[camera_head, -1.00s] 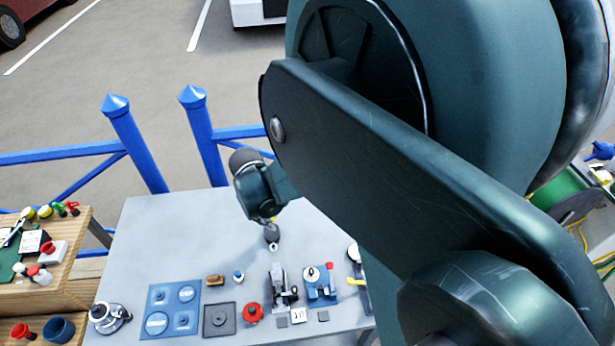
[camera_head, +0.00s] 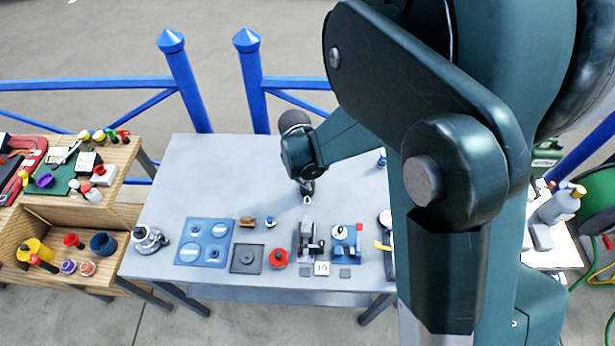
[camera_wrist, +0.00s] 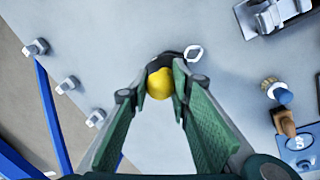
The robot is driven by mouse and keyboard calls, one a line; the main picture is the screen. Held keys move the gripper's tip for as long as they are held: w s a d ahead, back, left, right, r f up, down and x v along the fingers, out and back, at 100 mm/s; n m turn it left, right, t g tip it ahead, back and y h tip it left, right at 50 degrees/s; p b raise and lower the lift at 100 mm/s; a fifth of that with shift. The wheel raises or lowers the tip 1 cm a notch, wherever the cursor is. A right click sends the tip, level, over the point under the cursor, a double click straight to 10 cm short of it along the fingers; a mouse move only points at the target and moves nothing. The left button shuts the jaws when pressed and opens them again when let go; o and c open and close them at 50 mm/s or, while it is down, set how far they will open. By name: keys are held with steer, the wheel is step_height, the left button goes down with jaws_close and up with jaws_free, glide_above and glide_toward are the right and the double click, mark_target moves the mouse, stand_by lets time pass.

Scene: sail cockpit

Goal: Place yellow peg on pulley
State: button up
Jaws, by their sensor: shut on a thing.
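The yellow peg (camera_wrist: 160,84) shows in the wrist view as a round yellow end between my fingertips. My gripper (camera_wrist: 165,88) is shut on it. A dark piece with a pale metal ring (camera_wrist: 194,53) sits just beyond the peg; it looks like the pulley, partly hidden by the peg and fingers. I cannot tell whether the peg touches it. In the head view my gripper (camera_head: 307,187) points down over the grey table, with the pale ring (camera_head: 307,201) just below. The peg is hidden there.
On the grey table (camera_head: 200,170) stand a blue board (camera_head: 205,242), a dark square plate (camera_head: 247,258), a red knob (camera_head: 278,258), a metal fixture (camera_head: 306,240) and a winch-like part (camera_head: 150,240). The table's back left is bare. Blue railings (camera_head: 187,90) stand behind.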

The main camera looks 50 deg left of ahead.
steer(key=shift+f, duration=0.2)
steer(key=o, duration=0.8)
steer(key=shift+r, duration=0.1)
steer(key=shift+r, duration=0.2)
steer(key=shift+s+d+r, duration=0.1)
steer(key=shift+s+r, duration=0.25)
steer(key=shift+r, duration=1.6)
steer(key=shift+s+d+r, duration=0.1)
steer(key=shift+s+r, duration=0.3)
steer(key=shift+r, duration=1.55)
steer(key=shift+s+d+r, duration=0.1)
steer(key=shift+s+r, duration=0.25)
steer(key=shift+r, duration=1.6)
